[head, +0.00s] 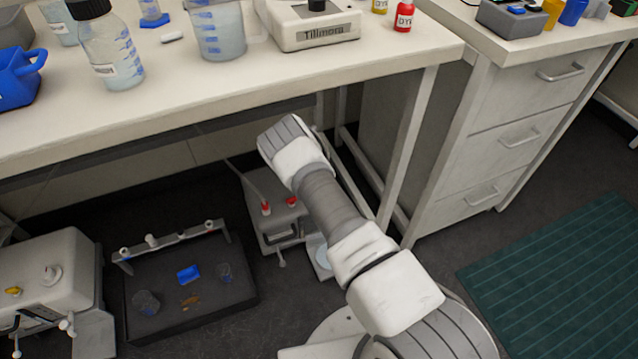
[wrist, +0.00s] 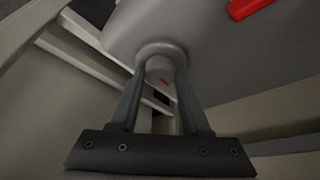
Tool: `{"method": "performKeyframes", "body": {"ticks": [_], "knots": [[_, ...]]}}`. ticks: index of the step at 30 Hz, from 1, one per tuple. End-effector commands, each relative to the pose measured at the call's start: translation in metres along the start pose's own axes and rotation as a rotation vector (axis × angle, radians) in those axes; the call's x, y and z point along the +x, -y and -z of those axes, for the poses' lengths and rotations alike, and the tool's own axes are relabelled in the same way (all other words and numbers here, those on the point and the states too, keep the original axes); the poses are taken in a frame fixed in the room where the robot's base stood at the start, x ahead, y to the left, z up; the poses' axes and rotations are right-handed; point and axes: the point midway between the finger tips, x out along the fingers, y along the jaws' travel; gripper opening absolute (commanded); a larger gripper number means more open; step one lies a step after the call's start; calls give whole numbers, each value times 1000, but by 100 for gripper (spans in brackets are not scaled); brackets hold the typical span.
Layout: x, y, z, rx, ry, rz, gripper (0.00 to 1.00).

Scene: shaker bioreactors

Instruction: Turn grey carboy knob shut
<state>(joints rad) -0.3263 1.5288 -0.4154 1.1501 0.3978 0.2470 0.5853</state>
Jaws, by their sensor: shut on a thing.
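In the wrist view, my gripper (wrist: 160,84) has its two fingers closed on either side of a small round grey knob (wrist: 162,53). The knob sticks out from a large smooth grey body (wrist: 210,45), which looks like the carboy. I cannot tell the knob's turn angle.
A red bar (wrist: 250,8) sits on the grey body. Under the bench stand a grey unit with red caps (head: 270,205), a black shaker tray (head: 205,300) and a white machine (head: 45,265). The bench leg (head: 405,150) and drawer cabinet (head: 480,150) flank my arm on the right.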

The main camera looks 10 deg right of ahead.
Motion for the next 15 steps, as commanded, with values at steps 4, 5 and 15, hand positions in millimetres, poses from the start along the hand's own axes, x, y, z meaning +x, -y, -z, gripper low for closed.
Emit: {"method": "performKeyframes", "body": {"ticks": [4,5,15], "knots": [[0,0,-1,3,2,0,0],[0,0,-1,3,2,0,0],[0,0,-1,2,2,0,77]]}}
